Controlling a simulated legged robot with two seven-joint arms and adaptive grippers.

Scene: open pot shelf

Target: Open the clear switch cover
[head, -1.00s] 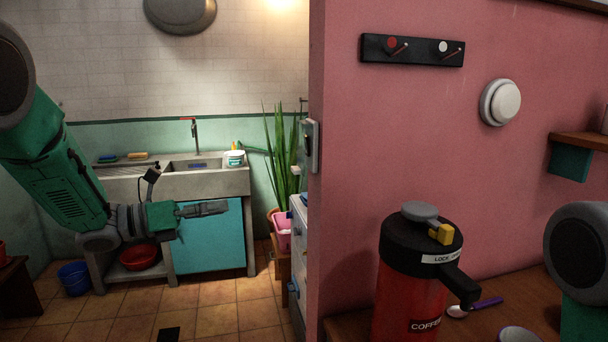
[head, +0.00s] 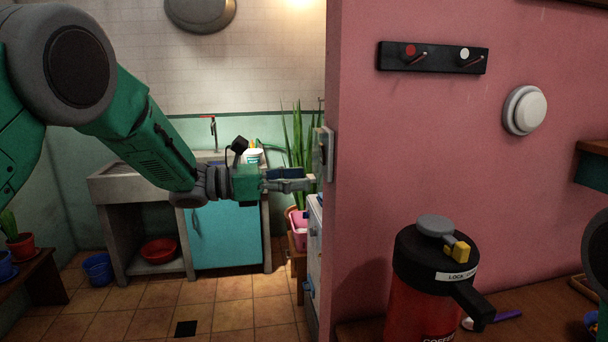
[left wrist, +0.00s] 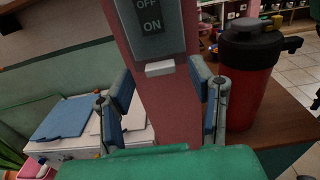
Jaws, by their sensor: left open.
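The switch box (head: 323,152) is on the narrow end of the pink wall. In the left wrist view the switch (left wrist: 152,20) shows its dark plate marked OFF and ON, with a pale tab (left wrist: 160,68) at its lower edge. My left gripper (head: 308,181) is open and empty, just left of and below the switch in the head view. In the left wrist view its fingers (left wrist: 161,88) stand either side of the tab, apart from it. My right gripper is out of view.
A red coffee flask (head: 425,285) stands on the wooden counter (head: 375,330) right of the wall. A white cabinet (head: 314,245) and a plant in a pink pot (head: 299,220) are below and behind the gripper. A sink unit (head: 120,185) is farther back.

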